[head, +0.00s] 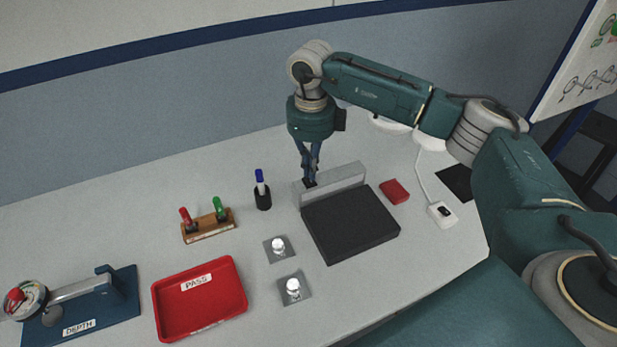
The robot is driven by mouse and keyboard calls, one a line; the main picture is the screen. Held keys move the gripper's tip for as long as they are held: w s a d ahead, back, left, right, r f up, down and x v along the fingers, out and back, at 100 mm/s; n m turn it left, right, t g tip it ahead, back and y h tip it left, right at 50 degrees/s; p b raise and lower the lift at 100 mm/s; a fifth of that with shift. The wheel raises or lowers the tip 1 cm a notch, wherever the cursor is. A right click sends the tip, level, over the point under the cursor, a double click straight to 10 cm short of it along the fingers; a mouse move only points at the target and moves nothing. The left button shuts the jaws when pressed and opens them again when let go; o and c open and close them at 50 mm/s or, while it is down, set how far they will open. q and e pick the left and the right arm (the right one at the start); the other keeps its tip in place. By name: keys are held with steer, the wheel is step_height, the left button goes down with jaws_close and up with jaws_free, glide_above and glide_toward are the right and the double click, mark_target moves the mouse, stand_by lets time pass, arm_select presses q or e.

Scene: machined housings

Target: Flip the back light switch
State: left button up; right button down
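My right gripper (311,178) points down, its fingers close together, at the left end of an upright grey bar (345,180). The bar stands along the back edge of a flat black panel (350,225), which looks dark and unlit. A small dark part shows at the fingertips; I cannot tell whether it is a switch on the bar or the finger pads, nor whether they touch it. A white box with a black rocker (443,212) sits on a cord to the right, apart from the gripper. My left gripper is out of view.
A red block (395,191) lies right of the panel. A black holder with a blue-capped marker (263,195), a wooden stand (208,226), two silver parts on grey plates (278,246), a red PASS tray (200,298) and a DEPTH gauge (78,305) stand left.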

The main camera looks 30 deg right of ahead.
stand_by(0.6)
steer(key=shift+s+f+b, duration=0.15)
steer(key=shift+f+b, duration=0.8)
steer(key=shift+f, duration=0.3)
stand_by(0.4)
steer(key=shift+r, duration=0.15)
steer(key=shift+w+r+p, duration=0.2)
steer(key=shift+r+p, duration=0.55)
steer(key=shift+r, duration=0.15)
steer(key=shift+s+r+p, duration=0.1)
steer(key=shift+r+p, duration=1.3)
steer(key=shift+r, duration=1.1)
steer(key=shift+f, duration=0.1)
